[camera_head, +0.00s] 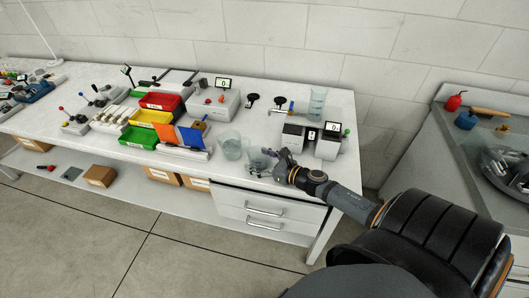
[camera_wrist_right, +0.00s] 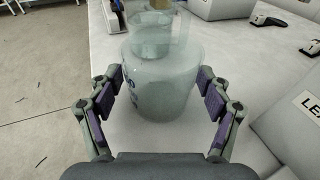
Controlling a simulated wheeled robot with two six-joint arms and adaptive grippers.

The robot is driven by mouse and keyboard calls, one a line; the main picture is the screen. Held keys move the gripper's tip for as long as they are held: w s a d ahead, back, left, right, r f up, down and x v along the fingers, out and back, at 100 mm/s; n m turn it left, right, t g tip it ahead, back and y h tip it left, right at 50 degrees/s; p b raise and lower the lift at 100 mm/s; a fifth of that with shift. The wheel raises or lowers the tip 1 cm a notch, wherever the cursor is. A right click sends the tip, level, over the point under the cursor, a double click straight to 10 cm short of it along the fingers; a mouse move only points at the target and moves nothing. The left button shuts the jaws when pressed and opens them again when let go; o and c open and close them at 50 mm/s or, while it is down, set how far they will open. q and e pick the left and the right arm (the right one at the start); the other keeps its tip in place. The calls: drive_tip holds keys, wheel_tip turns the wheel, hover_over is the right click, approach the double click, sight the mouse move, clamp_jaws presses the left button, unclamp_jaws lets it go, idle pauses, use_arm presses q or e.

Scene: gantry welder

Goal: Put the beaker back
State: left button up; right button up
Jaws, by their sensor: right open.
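A clear glass vessel (camera_wrist_right: 160,85) with blue markings stands upright between the fingers of my right gripper (camera_head: 265,165) in the wrist view. The fingers are open on either side of it, with what looks like a gap at each side. In the head view this glass (camera_head: 257,158) is at the bench's front edge, partly hidden by the gripper. A second clear glass vessel, the larger beaker (camera_head: 231,147), stands just left of it. Glass (camera_wrist_right: 151,32) also shows behind the near vessel in the wrist view. I cannot tell which one the task means. My left gripper is out of view.
The white bench (camera_head: 250,122) has a tall glass cylinder (camera_head: 317,103) at the back right. Grey devices (camera_head: 328,147) stand right of my gripper. Red (camera_head: 160,102), yellow (camera_head: 150,117) and green (camera_head: 138,138) bins are to the left. Bare bench top lies behind the beakers.

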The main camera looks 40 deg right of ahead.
sight(265, 161)
drive_tip(key=shift+s+f+p, duration=0.15)
drive_tip(key=shift+s+p, duration=0.1)
drive_tip(key=shift+p, duration=0.3)
drive_tip(key=shift+f, duration=0.2)
drive_tip(key=shift+s+d+r, duration=0.1)
drive_tip(key=shift+s+r, duration=0.05)
drive_tip(key=shift+s, duration=0.15)
drive_tip(key=s+r+p, duration=0.1)
drive_tip(key=p, duration=0.1)
drive_tip(key=s+d+r+p, duration=0.1)
drive_tip(key=s+p, duration=0.1)
drive_tip(key=shift+s+d+r+p, duration=0.1)
drive_tip(key=shift+s+d+p, duration=0.1)
drive_tip(key=shift+p, duration=0.15)
drive_tip(key=p+v, duration=0.1)
drive_tip(key=v, duration=0.1)
drive_tip(key=p+v, duration=0.1)
drive_tip(key=v, duration=0.1)
drive_tip(key=p+v, duration=0.2)
drive_tip(key=shift+s+f, duration=0.15)
drive_tip(key=shift+f, duration=0.1)
drive_tip(key=shift+s+d, duration=0.2)
drive_tip(key=shift+s, duration=0.2)
drive_tip(key=shift+f, duration=0.1)
